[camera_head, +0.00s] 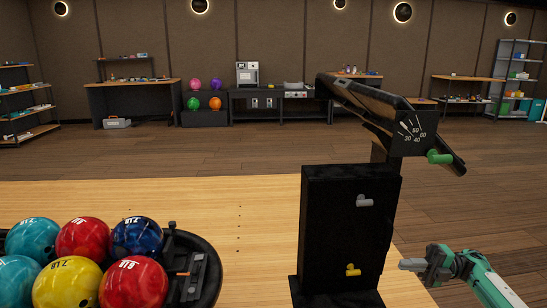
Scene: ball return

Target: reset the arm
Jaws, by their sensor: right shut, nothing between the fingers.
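A black machine stands right of centre, with a long dark tilted arm (365,100) on top. A numbered scale (412,131) is on the side of its head, and a green knob (439,157) sticks out below the scale. The black box body (335,225) carries a grey handle (364,201) higher up and a yellow handle (352,270) lower down. My right gripper (408,265) is at the lower right, shut and empty, pointing left. It appears to the right of the box, apart from both handles. My left gripper is out of view.
A ball rack (208,268) at the lower left holds several colored bowling balls, including a yellow one (68,283). Wooden lane floor (250,210) lies between rack and machine. Desks, shelves and more balls (204,95) stand far back along the wall.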

